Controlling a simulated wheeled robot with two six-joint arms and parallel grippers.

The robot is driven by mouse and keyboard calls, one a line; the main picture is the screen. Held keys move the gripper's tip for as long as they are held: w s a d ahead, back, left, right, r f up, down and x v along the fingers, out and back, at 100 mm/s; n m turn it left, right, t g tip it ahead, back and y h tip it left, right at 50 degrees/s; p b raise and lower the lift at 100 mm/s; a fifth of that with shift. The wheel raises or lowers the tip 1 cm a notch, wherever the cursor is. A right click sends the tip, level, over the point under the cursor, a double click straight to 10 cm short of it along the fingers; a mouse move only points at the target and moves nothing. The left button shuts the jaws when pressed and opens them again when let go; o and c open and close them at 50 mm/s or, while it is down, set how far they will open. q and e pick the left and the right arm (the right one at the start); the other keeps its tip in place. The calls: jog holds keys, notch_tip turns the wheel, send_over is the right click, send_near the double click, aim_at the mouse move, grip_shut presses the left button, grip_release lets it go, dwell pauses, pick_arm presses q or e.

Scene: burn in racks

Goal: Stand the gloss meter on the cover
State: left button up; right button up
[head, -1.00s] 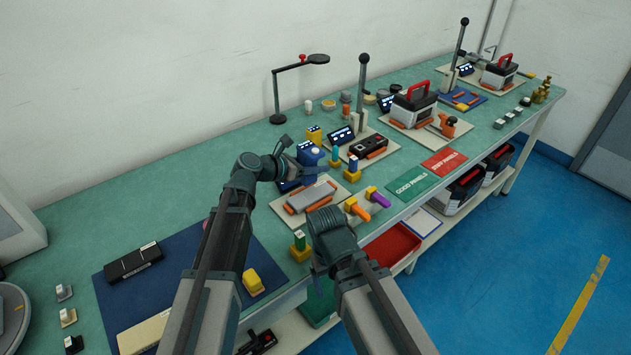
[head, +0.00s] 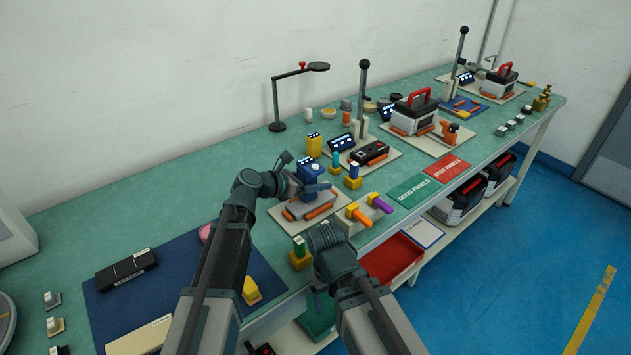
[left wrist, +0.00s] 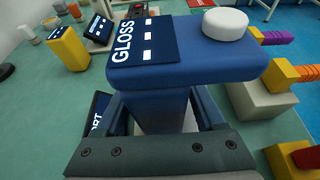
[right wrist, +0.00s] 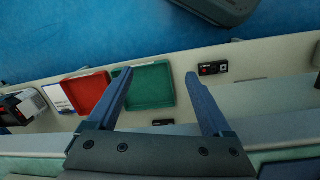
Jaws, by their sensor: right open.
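The gloss meter (head: 313,171) is a blue block with a dark GLOSS label and a white round knob, large in the left wrist view (left wrist: 190,55). My left gripper (head: 300,186) is shut on its narrower lower body and holds it upright. The meter is over the grey cover (head: 312,206), which lies on a beige plate with orange strips. The meter's base is hidden, so I cannot tell whether it touches the cover. My right gripper (right wrist: 160,78) is open and empty, pointing down past the bench's front edge.
Beside the cover stand a yellow meter (head: 314,146), a fixture with orange and purple handles (head: 362,212), and a yellow-based green stamp (head: 300,254). A red tray (head: 392,258) and a green tray (right wrist: 153,86) sit on the lower shelf. A blue mat (head: 185,262) lies at left.

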pick_arm(q)
jog(key=shift+o, duration=0.2)
jog(key=shift+r, duration=0.1)
jog(key=shift+s+a+r+p, duration=0.1)
jog(key=shift+a+r+p, duration=0.1)
jog(key=shift+p, duration=0.1)
jog(key=p+v, duration=0.4)
jog(key=v, duration=0.7)
jog(key=shift+a, duration=0.2)
jog(key=shift+s+f, duration=0.1)
jog(key=shift+s, duration=0.05)
